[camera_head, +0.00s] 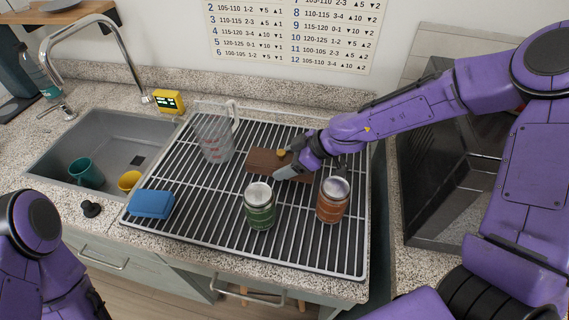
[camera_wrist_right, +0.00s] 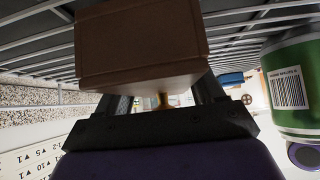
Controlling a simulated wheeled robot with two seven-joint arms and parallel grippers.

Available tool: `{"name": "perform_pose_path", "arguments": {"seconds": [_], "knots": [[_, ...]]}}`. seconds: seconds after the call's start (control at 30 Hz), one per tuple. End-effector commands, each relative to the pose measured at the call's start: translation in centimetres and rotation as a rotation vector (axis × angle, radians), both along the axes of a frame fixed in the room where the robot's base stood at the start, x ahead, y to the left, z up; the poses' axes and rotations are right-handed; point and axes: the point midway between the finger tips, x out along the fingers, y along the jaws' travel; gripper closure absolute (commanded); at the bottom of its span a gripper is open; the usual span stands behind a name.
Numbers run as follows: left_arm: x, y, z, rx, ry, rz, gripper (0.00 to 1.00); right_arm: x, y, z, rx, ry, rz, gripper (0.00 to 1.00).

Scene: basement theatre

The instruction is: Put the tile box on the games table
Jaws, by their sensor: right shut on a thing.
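The tile box, a brown wooden box (camera_head: 262,161) with a small brass knob, is at the middle of the wire rack in the head view. My right gripper (camera_head: 292,168) reaches in from the right and is shut on it. In the right wrist view the box (camera_wrist_right: 140,45) fills the top middle, between the gripper's fingers (camera_wrist_right: 160,98). I cannot tell whether it touches the rack or hangs just above it. The games table is not in view. Of my left arm only purple links show at the lower left; its gripper is out of view.
A sink (camera_head: 110,139) with cups and a tall tap lies left. A yellow timer (camera_head: 170,101) stands behind.

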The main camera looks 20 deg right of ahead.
Motion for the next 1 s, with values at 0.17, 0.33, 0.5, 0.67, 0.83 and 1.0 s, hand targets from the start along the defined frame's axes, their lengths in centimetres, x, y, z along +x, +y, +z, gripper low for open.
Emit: {"name": "perform_pose_path", "arguments": {"seconds": [0.17,0.33,0.5,0.67,0.83,1.0], "knots": [[0.0,0.0,-0.4,0.000,0.000,0.000,0.06,0.0,0.0,-0.4,0.000,-0.002,0.001,0.72],[0.0,0.0,-0.3,0.000,0.000,0.000,0.06,0.0,0.0,-0.3,0.000,-0.001,0.001,0.07],[0.0,0.0,-0.3,0.000,0.000,0.000,0.06,0.0,0.0,-0.3,0.000,-0.001,0.001,0.07],[0.0,0.0,0.2,0.000,0.000,0.000,0.06,-0.1,-0.2,0.5,0.000,-0.002,0.000,0.07],[0.0,0.0,0.2,0.000,0.000,0.000,0.06,-1.5,-2.3,3.1,0.000,-0.008,-0.001,0.07],[0.0,0.0,0.3,0.000,0.000,0.000,0.06,-3.2,-4.8,6.1,0.000,-0.008,0.001,0.07]]}}
